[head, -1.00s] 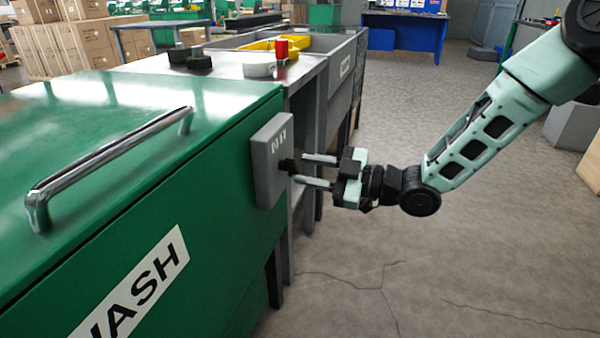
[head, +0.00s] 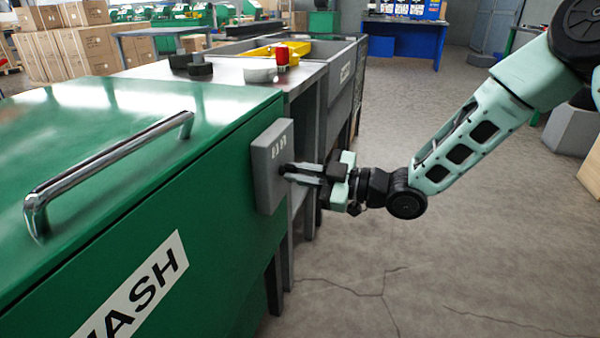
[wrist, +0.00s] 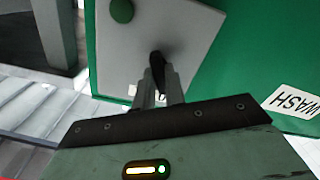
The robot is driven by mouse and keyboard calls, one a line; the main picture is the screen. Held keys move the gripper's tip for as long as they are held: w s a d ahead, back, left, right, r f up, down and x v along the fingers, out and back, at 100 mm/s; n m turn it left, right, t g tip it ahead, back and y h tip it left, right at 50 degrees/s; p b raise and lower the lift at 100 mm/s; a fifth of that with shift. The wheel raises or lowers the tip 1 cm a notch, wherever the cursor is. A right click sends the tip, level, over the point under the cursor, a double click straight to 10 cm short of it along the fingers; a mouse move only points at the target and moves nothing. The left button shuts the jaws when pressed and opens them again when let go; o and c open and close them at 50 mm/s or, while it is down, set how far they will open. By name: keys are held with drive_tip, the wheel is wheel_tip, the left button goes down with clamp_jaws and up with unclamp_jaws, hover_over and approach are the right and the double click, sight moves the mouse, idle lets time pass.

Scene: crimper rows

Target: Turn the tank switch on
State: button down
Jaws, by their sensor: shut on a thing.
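The tank switch is a grey box (head: 269,165) on the right end of the green wash tank (head: 215,235). In the wrist view its grey face (wrist: 130,45) shows a round green button or lamp (wrist: 122,10) and a black knob (wrist: 156,58). My gripper (head: 290,170) reaches the box from the right in the head view. Its fingers are closed together on the black knob. In the wrist view the gripper (wrist: 158,80) has the knob between its fingertips. The fingers cover part of the knob, and its exact setting is hard to tell.
The tank lid has a chrome handle (head: 110,170). Behind the tank, a metal bench (head: 235,72) holds black round parts, a white ring, a red-topped item (head: 281,57) and a yellow tray (head: 262,52). The floor (head: 440,260) at the right is clear.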

drive_tip(key=shift+m+p, duration=5.5)
drive_tip(key=shift+m, duration=0.4)
drive_tip(key=shift+f, duration=0.1)
drive_tip(key=c, duration=1.5)
unclamp_jaws()
drive_tip(key=shift+o, duration=0.2)
drive_tip(key=shift+d, duration=0.1)
drive_tip(key=p+v, duration=0.2)
drive_tip(key=v, duration=1.5)
drive_tip(key=shift+d, duration=0.15)
